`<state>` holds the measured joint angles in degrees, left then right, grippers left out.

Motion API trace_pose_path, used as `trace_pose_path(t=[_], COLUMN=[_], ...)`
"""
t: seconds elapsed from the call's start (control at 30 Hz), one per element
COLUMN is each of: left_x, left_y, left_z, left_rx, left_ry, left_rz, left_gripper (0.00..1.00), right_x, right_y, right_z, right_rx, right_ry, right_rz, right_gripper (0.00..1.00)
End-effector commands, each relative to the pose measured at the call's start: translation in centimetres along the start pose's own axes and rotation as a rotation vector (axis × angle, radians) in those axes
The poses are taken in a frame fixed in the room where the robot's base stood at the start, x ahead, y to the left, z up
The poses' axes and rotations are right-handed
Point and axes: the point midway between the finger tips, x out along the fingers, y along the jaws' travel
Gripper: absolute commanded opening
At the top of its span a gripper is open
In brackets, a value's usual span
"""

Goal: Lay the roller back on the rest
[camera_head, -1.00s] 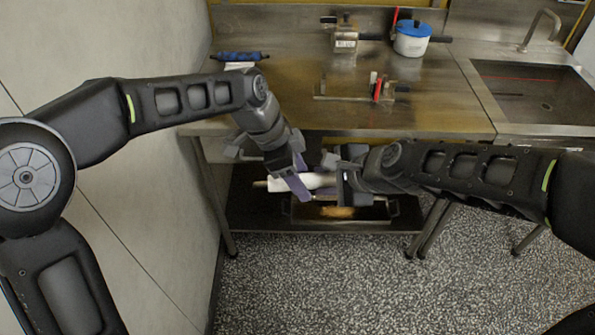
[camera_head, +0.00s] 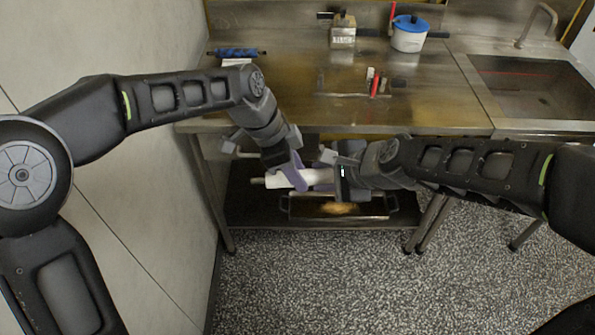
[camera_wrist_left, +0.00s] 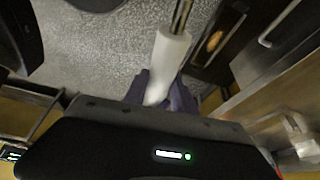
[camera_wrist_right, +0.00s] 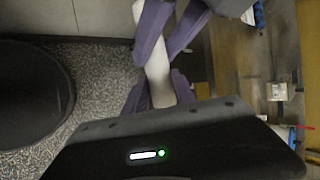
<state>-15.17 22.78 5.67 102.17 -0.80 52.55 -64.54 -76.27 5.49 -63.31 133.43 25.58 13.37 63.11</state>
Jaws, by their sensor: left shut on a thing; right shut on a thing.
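A white roller (camera_head: 310,178) is held level in front of the table, between my two grippers. A narrower end juts out at its left. My left gripper (camera_head: 298,176), with purple fingers, is shut on its left part. My right gripper (camera_head: 338,172) is shut on its right part, partly hidden behind its own wrist. The roller shows between purple fingers in the left wrist view (camera_wrist_left: 170,62) and the right wrist view (camera_wrist_right: 155,68). A metal rod extends from it in the left wrist view. I cannot tell which thing is the rest.
A steel table (camera_head: 440,105) has a blue roller-like thing (camera_head: 236,52) at back left, a metal box (camera_head: 343,32), a blue-lidded pot (camera_head: 409,35) and a red-handled item (camera_head: 374,86). A sink (camera_head: 530,85) is right. A handled tray (camera_head: 385,208) stands on the lower shelf.

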Motion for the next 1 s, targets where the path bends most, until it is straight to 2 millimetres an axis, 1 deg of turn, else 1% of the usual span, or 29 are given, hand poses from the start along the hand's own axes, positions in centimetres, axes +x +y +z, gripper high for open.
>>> trace_pose_path(t=[0.03,0.07,0.37,0.63,0.77,0.87,0.97,1.0], left_x=[0.0,-0.1,-0.1,-0.1,-0.1,-0.1,-0.1,-0.1], left_y=[0.0,0.0,0.0,0.0,0.0,0.0,0.0,0.0], left_z=[0.0,-0.1,-0.1,-0.1,0.0,-0.1,-0.1,-0.1], left_rx=[0.000,0.000,0.000,0.000,0.000,0.000,0.000,0.000], left_ry=[0.000,0.001,0.001,0.001,0.001,0.001,0.001,0.001], left_rz=[0.000,-0.001,-0.001,-0.001,-0.001,-0.001,-0.001,-0.001], left_gripper=[0.00,0.00,0.00,0.00,0.00,0.00,0.00,0.00], right_x=[0.0,0.0,0.0,0.0,0.0,0.0,0.0,0.1], right_y=[0.0,-0.1,0.0,0.0,0.0,0.1,0.1,0.2], right_z=[0.0,0.0,0.0,0.0,-0.4,-1.1,-2.3,-3.0], right_rx=[0.000,0.000,0.000,0.001,0.013,0.036,0.076,0.096], right_ry=[0.000,0.000,0.000,0.001,0.011,0.030,0.061,0.077], right_rz=[-0.001,-0.001,0.000,0.000,-0.005,-0.014,-0.030,-0.038], right_gripper=[0.00,0.33,0.57,0.57,0.57,0.57,0.57,0.57])
